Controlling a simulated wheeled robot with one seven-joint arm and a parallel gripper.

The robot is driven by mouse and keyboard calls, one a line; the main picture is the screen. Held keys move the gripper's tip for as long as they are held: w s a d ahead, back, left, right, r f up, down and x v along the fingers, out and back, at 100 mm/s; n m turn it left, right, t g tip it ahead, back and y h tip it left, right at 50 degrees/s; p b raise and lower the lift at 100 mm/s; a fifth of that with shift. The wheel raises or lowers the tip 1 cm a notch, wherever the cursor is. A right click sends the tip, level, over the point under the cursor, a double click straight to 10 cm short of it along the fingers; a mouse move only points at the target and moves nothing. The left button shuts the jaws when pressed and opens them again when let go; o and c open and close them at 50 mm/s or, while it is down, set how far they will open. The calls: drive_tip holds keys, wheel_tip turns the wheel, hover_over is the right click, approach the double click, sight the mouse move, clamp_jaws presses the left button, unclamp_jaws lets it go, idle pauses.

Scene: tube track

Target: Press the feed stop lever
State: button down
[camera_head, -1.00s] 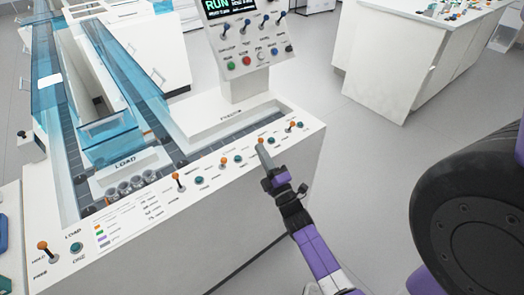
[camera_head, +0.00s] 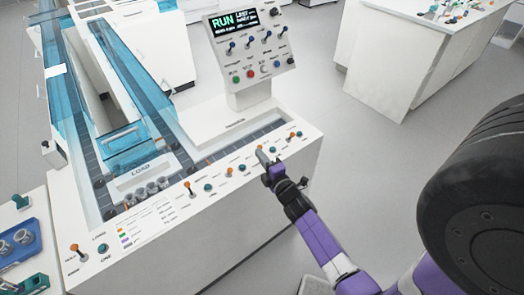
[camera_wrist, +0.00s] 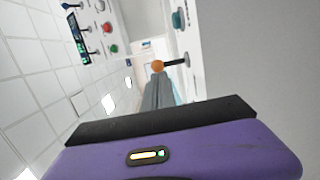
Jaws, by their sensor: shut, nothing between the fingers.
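Several orange-tipped levers stand along the white console's front ledge, among teal buttons; their labels are too small to read, so I cannot tell by name which is the feed stop lever. My gripper (camera_head: 263,156) is shut and empty, its tips at one orange-tipped lever on the right half of the ledge. In the wrist view this lever's orange ball (camera_wrist: 158,66) on a dark stem is just beyond the grey fingertips (camera_wrist: 158,84). Whether they touch is unclear. In the head view the fingers largely hide this lever.
Neighbouring levers (camera_head: 228,170) (camera_head: 187,185) and a teal button (camera_head: 242,168) sit close by. A control panel (camera_head: 248,50) with a RUN screen rises behind. Blue clear track covers (camera_head: 120,140) run at left. Floor right of the console is open.

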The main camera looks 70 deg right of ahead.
drive_tip(key=shift+w+r+g+p, duration=0.2)
drive_tip(key=shift+g+p, duration=0.1)
drive_tip(key=shift+p, duration=0.05)
drive_tip(key=shift+d+f, duration=0.1)
drive_tip(key=shift+f, duration=0.05)
drive_tip(key=shift+s+a+b, duration=0.3)
drive_tip(key=shift+s+a, duration=0.05)
drive_tip(key=shift+s, duration=0.15)
drive_tip(key=b+v, duration=0.1)
drive_tip(key=v, duration=0.5)
drive_tip(key=shift+s+a, duration=0.25)
drive_tip(key=shift+s, duration=0.05)
